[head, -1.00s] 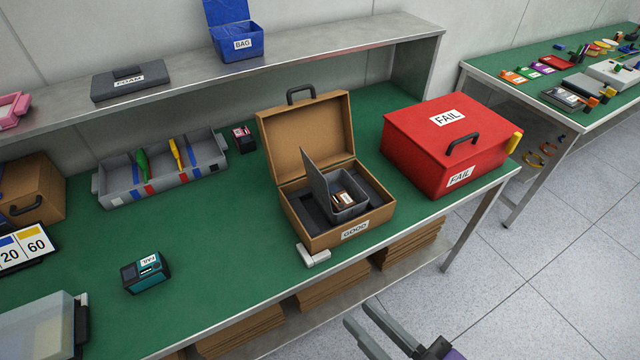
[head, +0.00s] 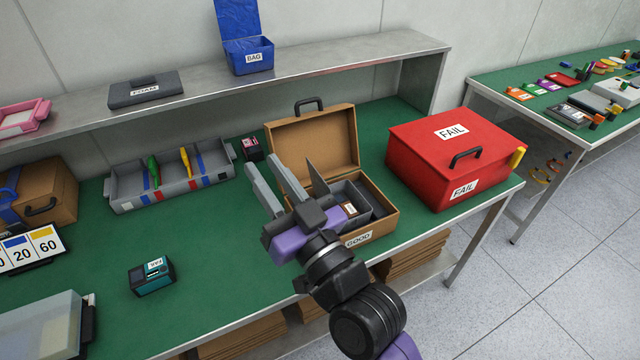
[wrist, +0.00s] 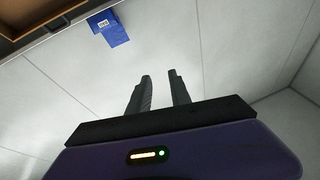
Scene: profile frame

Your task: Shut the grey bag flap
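The grey bag flap (head: 316,180) stands raised, tilted up, at the left side of a small grey box (head: 349,192) inside the open brown case labelled GOOD (head: 379,222). A small labelled item (head: 349,209) lies in the grey box. My gripper (head: 266,164) is in front of and left of the flap in the head view, and hides part of the case and flap base. Its two grey fingers are apart with nothing between them. I cannot tell whether it touches the flap. In the wrist view the fingers (wrist: 160,78) point at the wall, empty.
The case's lid (head: 315,145) stands open behind. A red FAIL box (head: 430,160) is to its right. A grey tray (head: 130,200) with tools is to the left. A blue BAG box (head: 249,61) sits on the shelf above. The green table between tray and teal device (head: 151,276) is clear.

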